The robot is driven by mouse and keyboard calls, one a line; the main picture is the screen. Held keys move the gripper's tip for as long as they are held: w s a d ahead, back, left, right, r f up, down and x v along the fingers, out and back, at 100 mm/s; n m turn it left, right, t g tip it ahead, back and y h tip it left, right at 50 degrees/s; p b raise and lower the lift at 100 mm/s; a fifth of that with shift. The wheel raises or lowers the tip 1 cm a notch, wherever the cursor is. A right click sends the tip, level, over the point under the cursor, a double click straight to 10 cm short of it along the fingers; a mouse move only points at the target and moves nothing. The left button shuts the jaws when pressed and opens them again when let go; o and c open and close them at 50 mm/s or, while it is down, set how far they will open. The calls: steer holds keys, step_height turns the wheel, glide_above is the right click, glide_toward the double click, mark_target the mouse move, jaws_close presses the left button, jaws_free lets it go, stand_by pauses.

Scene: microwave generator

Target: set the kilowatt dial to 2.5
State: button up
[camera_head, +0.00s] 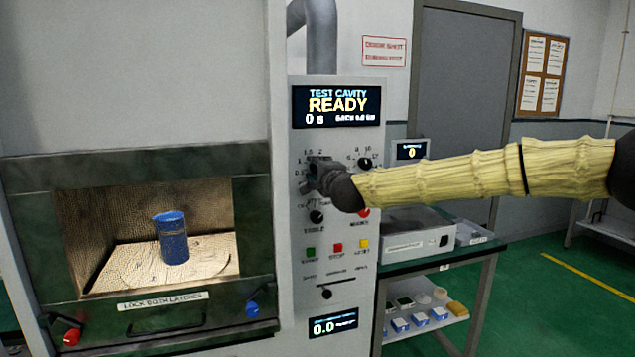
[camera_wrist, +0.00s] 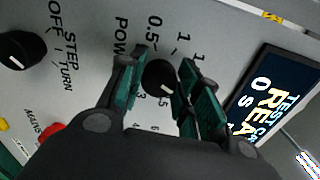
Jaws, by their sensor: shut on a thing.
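The kilowatt dial is a black round knob (camera_wrist: 158,76) on the grey control panel (camera_head: 295,250). Its scale shows partly in the wrist view, with 0.5 and 1 above it and the word starting "POW" beside it. My gripper (camera_wrist: 163,84) has its green-padded fingers on both sides of the knob and is shut on it. In the head view my gripper (camera_head: 318,178) is at the upper left of the panel and hides the dial. A small pale mark shows on the knob's lower right. The exact setting cannot be read.
Another black knob (camera_head: 365,162) is to the right, and one (camera_head: 316,216) is below. Green, red and yellow buttons sit lower. The upper display (camera_head: 336,106) reads READY; the lower display (camera_head: 333,322) reads 0.0. A blue cup (camera_head: 171,238) stands in the cavity at left.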

steer(key=shift+d+m+b, duration=0.1)
steer(key=shift+m+b, duration=3.45)
steer(key=shift+m, duration=0.35)
steer(key=o, duration=1)
steer(key=shift+o, duration=0.2)
steer(key=v, duration=1.2)
